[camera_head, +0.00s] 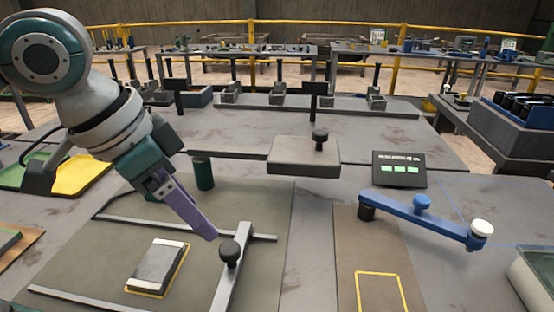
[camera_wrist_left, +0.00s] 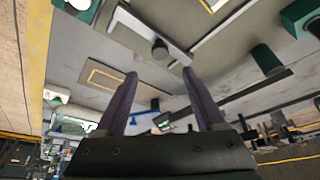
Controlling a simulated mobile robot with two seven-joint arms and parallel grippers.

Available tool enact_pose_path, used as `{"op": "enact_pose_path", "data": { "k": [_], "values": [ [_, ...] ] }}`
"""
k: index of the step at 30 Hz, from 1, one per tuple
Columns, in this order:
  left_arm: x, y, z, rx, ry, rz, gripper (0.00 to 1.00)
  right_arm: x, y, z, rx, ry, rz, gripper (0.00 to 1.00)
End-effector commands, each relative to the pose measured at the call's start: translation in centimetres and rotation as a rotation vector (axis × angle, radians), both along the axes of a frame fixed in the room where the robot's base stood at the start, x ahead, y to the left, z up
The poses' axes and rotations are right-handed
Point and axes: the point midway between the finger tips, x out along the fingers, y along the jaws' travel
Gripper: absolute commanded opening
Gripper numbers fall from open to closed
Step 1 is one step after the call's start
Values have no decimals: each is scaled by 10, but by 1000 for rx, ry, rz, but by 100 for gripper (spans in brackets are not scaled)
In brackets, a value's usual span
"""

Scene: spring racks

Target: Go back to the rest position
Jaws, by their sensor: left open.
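My left gripper (camera_head: 205,232) comes in from the left in the head view. Its purple fingers point down and right, beside the black knob (camera_head: 230,252) on the grey metal bar. In the left wrist view the two purple fingers of the left gripper (camera_wrist_left: 158,80) stand wide apart with nothing between them. The black knob (camera_wrist_left: 160,48) shows there beyond the fingertips, apart from them. My right gripper is in neither view.
A grey block (camera_head: 156,265) lies in a yellow outline on the mat. A blue lever (camera_head: 420,215) and a display with green lights (camera_head: 399,169) stand at the right. A grey lidded block with knob (camera_head: 304,156) sits at mid-table. An empty yellow outline (camera_head: 381,273) marks the brown strip.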

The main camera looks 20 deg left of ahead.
Motion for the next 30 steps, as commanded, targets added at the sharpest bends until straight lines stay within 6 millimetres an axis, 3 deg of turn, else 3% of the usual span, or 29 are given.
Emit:
{"op": "enact_pose_path", "data": {
  "k": [8, 21, 30],
  "values": [
    [-3, -6, -2, -4, 3, -12, 71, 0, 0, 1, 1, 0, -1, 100],
    [-38, -60, -12, -35, -13, -101, 71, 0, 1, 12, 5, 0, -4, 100],
    [-61, -86, -11, -59, -32, -103, 71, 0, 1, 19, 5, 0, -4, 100]
  ]
}}
